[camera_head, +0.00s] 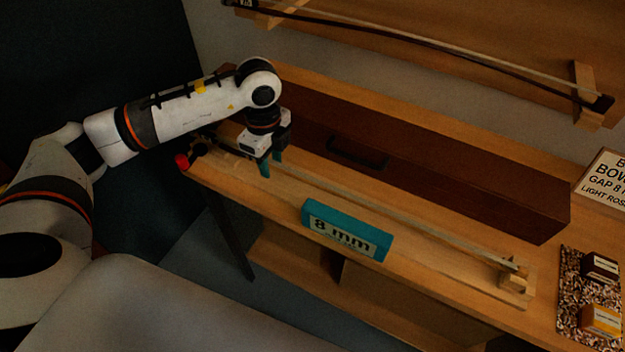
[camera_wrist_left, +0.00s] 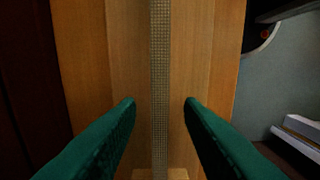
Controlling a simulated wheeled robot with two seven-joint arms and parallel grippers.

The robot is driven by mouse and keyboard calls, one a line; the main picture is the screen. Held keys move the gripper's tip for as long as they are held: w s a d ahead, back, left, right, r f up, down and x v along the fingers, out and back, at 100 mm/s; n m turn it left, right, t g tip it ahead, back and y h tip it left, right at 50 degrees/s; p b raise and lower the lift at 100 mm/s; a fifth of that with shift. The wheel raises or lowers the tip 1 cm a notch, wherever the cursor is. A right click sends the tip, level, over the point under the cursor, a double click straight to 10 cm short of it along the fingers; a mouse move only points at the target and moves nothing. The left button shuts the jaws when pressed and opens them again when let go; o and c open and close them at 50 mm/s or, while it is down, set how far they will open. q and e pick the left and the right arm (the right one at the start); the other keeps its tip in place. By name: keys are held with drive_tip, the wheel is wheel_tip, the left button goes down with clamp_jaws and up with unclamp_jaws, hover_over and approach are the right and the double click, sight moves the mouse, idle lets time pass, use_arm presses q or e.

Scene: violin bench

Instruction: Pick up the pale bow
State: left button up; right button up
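The pale bow (camera_head: 440,233) lies lengthwise along the wooden bench, its right end at a small wooden rest (camera_head: 513,283). My left gripper (camera_head: 271,166) points down over the bow's left part, with teal fingers. In the left wrist view the bow (camera_wrist_left: 159,70) runs as a narrow strip between the two fingers of the left gripper (camera_wrist_left: 160,104). The fingers are open, with a gap on each side of the strip. The bow's left end is partly hidden by my gripper and arm. My right gripper is not in view.
A long dark-red case (camera_head: 440,175) with a black handle lies behind the bow. A teal "8 mm" block (camera_head: 346,230) stands in front. A dark bow (camera_head: 430,42) rests on the upper shelf. A sign (camera_head: 605,180) and a speckled mat (camera_head: 575,295) with small boxes are at right.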

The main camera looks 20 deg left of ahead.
use_arm(q)
clamp_jaws()
drive_tip(key=shift+r, duration=0.1)
